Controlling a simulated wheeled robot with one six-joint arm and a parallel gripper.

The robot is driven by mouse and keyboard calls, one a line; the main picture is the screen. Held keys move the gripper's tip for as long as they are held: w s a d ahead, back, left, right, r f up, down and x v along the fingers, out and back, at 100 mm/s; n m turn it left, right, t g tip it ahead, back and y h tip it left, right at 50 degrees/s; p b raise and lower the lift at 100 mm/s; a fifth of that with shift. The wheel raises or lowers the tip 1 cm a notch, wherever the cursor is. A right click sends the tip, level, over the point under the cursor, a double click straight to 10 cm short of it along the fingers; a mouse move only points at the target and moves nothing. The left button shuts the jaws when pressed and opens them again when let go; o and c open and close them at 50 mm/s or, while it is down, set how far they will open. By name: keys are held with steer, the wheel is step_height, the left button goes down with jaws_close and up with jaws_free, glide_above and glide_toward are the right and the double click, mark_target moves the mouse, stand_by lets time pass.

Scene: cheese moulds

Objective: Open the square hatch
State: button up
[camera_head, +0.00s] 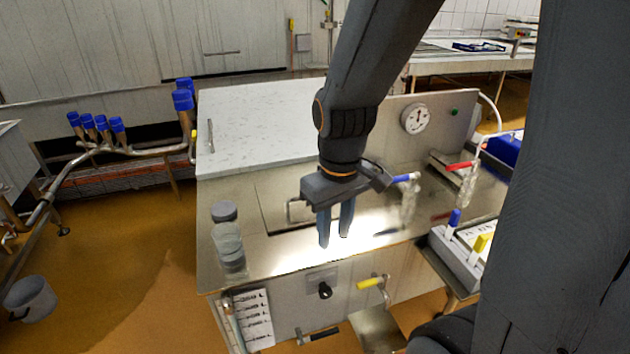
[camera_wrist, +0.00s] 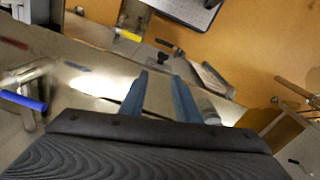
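The square hatch (camera_head: 275,205) is a flat metal panel in the steel top of the machine, lying flush and closed. A bent metal handle (camera_head: 289,212) stands on it, partly hidden by my gripper. My gripper (camera_head: 334,238) points down over the hatch's right front part, with its two blue-grey fingers apart and nothing between them. It is right of the handle and not around it. In the wrist view my open gripper (camera_wrist: 158,82) shows above the bright steel top. The handle cannot be made out there.
A stack of round containers (camera_head: 228,238) stands left of the hatch. A blue-handled valve (camera_head: 407,178) and a red-handled one (camera_head: 459,166) rise on the right. A gauge panel (camera_head: 430,120) stands at the back right.

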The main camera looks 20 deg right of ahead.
steer(key=w+d+r+n+t+p, duration=0.1)
steer(key=w+r+n, duration=0.1)
steer(key=w+n, duration=0.6)
steer(key=w+r+n+t+p, duration=0.1)
steer(key=w+r+n, duration=0.1)
steer(key=w+n, duration=0.65)
steer(key=shift+m, duration=0.75)
steer(key=shift+w+d+r+p+x, duration=0.15)
steer(key=shift+w+x, duration=0.15)
steer(key=shift+x, duration=1.15)
steer(key=shift+w+p+x, duration=0.1)
steer(key=shift+w+x, duration=0.25)
steer(key=shift+x, duration=1.05)
steer(key=shift+w+d+r+p+x, duration=0.15)
steer(key=shift+w+x, duration=0.15)
steer(key=shift+x, duration=1.15)
steer(key=shift+a, duration=0.1)
jaws_close()
